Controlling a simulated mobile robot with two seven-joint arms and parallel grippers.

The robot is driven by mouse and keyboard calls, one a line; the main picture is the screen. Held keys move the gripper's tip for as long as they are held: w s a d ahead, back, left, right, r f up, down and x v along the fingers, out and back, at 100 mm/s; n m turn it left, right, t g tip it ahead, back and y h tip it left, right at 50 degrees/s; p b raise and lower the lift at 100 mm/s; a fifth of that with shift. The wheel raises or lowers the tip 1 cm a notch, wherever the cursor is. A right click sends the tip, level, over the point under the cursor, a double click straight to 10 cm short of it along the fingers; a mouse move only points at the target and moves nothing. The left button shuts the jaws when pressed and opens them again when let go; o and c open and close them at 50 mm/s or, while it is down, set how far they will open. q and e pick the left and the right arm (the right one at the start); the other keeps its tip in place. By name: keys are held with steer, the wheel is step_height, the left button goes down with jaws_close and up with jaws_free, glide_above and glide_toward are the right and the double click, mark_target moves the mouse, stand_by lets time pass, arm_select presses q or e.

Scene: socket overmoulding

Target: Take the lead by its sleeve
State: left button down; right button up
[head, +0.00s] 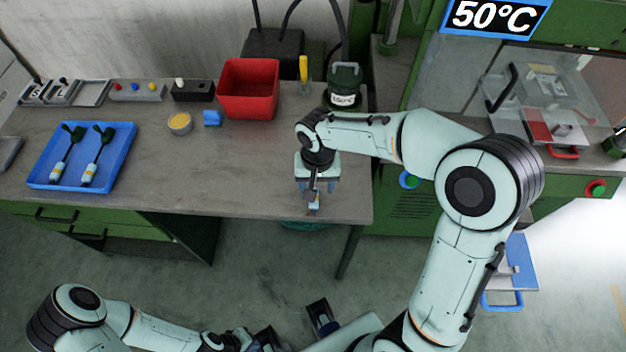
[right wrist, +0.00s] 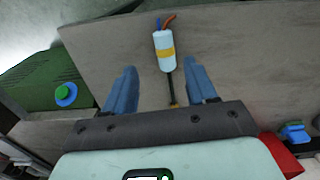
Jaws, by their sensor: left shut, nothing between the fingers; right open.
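A lead lies near the front edge of the bench below my right gripper. In the right wrist view its white sleeve (right wrist: 164,50) has a yellow band, with blue and brown wire ends beyond it and a thin dark cable running back between the fingers. In the head view only a small part of the lead (head: 314,208) shows under the gripper. My right gripper (right wrist: 161,68) is open, its blue fingers on either side of the lead; contact cannot be told. In the head view the right gripper (head: 316,188) points down. My left gripper (head: 320,314) is shut and empty, low in front of the bench.
A blue tray (head: 51,178) at the bench's left holds two similar leads with dark plugs. A red bin (head: 249,90), a round pot (head: 180,123), a blue block (head: 212,118) and a dark 150°C-labelled pot (head: 343,86) stand behind. The bench middle is clear.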

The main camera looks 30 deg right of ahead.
steer(key=shift+a+f, duration=0.25)
steer(key=shift+f, duration=1.15)
steer(key=shift+a+f, duration=0.2)
steer(key=shift+f, duration=1.15)
jaws_close()
